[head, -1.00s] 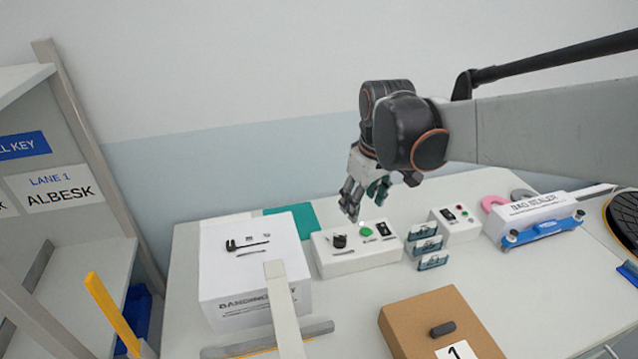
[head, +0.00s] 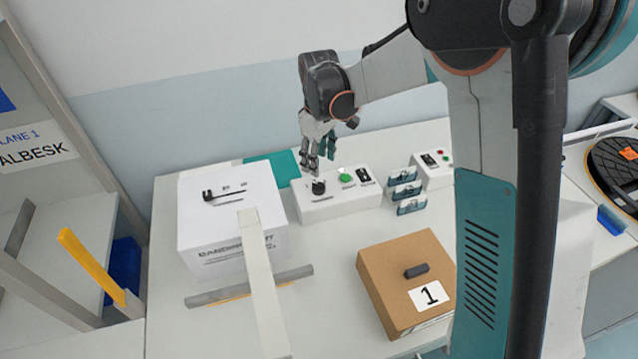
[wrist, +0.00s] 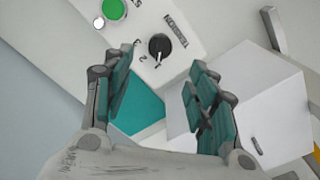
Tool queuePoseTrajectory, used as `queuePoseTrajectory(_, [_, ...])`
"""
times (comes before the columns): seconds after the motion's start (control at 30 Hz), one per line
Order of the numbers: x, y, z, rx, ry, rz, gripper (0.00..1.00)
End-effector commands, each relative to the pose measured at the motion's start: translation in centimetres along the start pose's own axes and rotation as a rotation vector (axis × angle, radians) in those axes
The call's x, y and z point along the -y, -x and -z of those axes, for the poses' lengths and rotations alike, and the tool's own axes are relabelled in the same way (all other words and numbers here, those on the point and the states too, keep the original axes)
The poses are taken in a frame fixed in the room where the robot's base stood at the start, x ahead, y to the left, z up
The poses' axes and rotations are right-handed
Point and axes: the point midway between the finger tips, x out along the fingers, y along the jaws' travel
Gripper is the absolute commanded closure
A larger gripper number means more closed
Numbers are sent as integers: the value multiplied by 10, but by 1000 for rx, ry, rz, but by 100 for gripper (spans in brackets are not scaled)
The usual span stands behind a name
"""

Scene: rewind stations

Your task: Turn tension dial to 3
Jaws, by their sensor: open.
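The tension dial is a black round knob (wrist: 159,46) with a white pointer line, on a white control box (head: 335,208). In the wrist view, digits and a "TENSION" label are printed around it. The dial also shows in the head view (head: 319,187), just below my fingertips. My gripper (head: 322,167) is open and points down above the box. In the wrist view my gripper (wrist: 155,88) has its teal fingers spread, with the dial beyond them and between their directions, apart from both. Nothing is held.
A green button (head: 346,178) and a black switch (head: 365,175) sit right of the dial. A white banding box (head: 200,225) stands left, with a teal mat (head: 272,163) behind. Small blue-grey holders (head: 408,192) stand right. A cardboard box (head: 375,270) is in front.

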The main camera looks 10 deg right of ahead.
Motion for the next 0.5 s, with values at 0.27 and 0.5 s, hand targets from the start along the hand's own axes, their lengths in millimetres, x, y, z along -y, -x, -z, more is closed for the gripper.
queuePoseTrajectory(0.27, [0, -58, 0, 0, -1, 0, 48])
queuePoseTrajectory(0.5, [0, -87, 0, 0, -1, 0, 48])
